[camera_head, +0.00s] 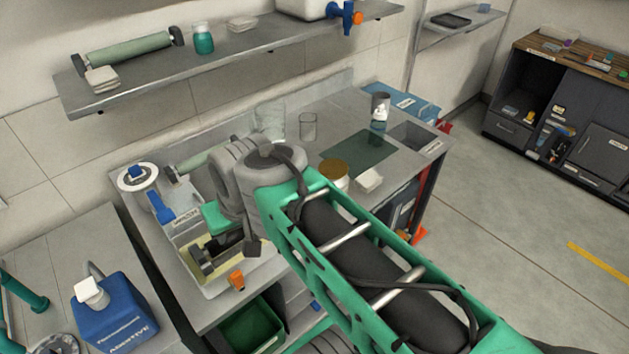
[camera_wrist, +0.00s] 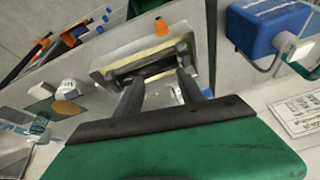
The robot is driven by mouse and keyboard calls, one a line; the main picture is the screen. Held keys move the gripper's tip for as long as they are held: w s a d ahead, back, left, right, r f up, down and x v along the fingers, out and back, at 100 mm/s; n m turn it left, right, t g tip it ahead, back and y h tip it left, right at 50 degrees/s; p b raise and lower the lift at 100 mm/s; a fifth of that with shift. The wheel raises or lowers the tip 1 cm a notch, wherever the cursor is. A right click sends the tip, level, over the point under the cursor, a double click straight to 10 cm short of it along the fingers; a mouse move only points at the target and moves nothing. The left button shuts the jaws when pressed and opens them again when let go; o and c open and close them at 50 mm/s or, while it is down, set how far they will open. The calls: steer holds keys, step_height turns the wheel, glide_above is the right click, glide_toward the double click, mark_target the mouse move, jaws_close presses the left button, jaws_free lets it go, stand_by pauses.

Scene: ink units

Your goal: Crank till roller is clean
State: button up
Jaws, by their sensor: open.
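The ink unit (camera_head: 185,222) stands on the steel bench, its lower part a cream-yellow tray (camera_head: 262,262). The tray also shows in the wrist view (camera_wrist: 200,62). A white disc with a blue centre (camera_head: 128,183) and a blue lever (camera_head: 160,208) are at the unit's left. I cannot tell which part is the crank. A pale green roller (camera_head: 190,166) lies behind the unit, partly hidden by my arm. My gripper (camera_head: 222,256) is open over the tray, its dark fingers apart in the wrist view (camera_wrist: 152,68). The roller's working surface and its cleanness are hidden.
A blue additive container (camera_head: 112,315) stands on the left table. An orange knob (camera_head: 237,280) is at the tray's front. A shelf (camera_head: 230,55) hangs above.

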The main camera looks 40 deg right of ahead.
steer(key=w+d+f+m+t+b, duration=0.1)
steer(key=w+d+f+m+b, duration=0.3)
steer(key=d, duration=0.3)
steer(key=w+d+f+m+t+b, duration=0.1)
steer(key=w+d+f+m+b, duration=0.25)
steer(key=d+b, duration=0.3)
steer(key=s+d+f+m+t+b, duration=0.1)
steer(key=s+d+m+b, duration=0.25)
steer(key=d, duration=0.45)
steer(key=s+d+f+m+t+b, duration=0.1)
steer(key=s+d+m+b, duration=0.1)
steer(key=d+m+b, duration=0.5)
steer(key=shift+n, duration=0.8)
steer(key=x, duration=0.2)
steer(key=d+x, duration=0.1)
steer(key=x, duration=0.4)
steer(key=shift+w+d+r+p, duration=0.1)
steer(key=shift+w+d+p, duration=0.05)
steer(key=shift+d+p, duration=0.2)
steer(key=shift+a, duration=0.1)
jaws_close()
